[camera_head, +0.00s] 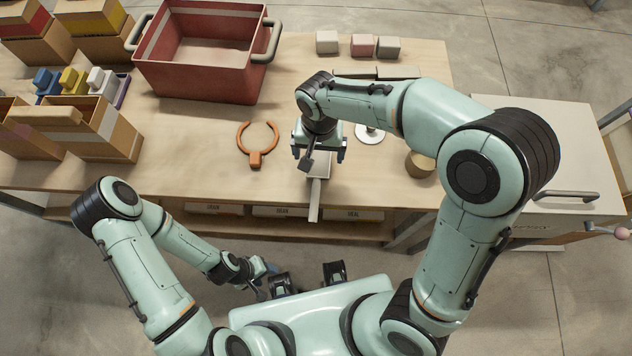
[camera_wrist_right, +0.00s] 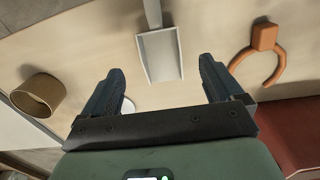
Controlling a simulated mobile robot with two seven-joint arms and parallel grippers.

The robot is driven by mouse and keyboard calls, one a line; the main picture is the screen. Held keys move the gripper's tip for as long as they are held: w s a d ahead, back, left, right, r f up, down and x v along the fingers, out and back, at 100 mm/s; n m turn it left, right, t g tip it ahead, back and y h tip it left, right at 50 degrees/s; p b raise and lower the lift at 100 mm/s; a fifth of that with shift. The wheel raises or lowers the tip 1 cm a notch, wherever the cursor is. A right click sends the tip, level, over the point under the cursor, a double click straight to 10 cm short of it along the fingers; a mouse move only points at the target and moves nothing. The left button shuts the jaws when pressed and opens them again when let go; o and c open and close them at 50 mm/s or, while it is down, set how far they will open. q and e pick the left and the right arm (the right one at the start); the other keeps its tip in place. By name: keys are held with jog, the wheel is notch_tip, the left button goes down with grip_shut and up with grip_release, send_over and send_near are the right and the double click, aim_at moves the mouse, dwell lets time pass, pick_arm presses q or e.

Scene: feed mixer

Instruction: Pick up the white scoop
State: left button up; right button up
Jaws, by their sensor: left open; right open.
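A whitish scoop (camera_head: 319,188) lies on the table near its front edge, its handle (camera_head: 314,213) pointing toward me past the edge. In the right wrist view the scoop's tray (camera_wrist_right: 160,57) lies ahead of the fingertips, with its handle running out of the top. My right gripper (camera_head: 319,156) is open and empty above the tray's far end and hides part of it; its two fingers (camera_wrist_right: 160,76) are spread wider than the tray. My left gripper (camera_head: 268,279) is low in front of the table, away from the scoop, open.
An orange open ring tool (camera_head: 256,158) lies left of the scoop. A brown cylinder (camera_head: 420,164) and a white disc (camera_head: 370,136) are right. Drawers are below the table's edge.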

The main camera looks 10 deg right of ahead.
aim_at(318, 168)
jog(key=f, duration=0.7)
jog(key=shift+w+d+f, duration=0.1)
jog(key=shift+w+f, duration=0.2)
jog(key=shift+f, duration=0.1)
jog(key=shift+c, duration=0.3)
jog(key=c, duration=1)
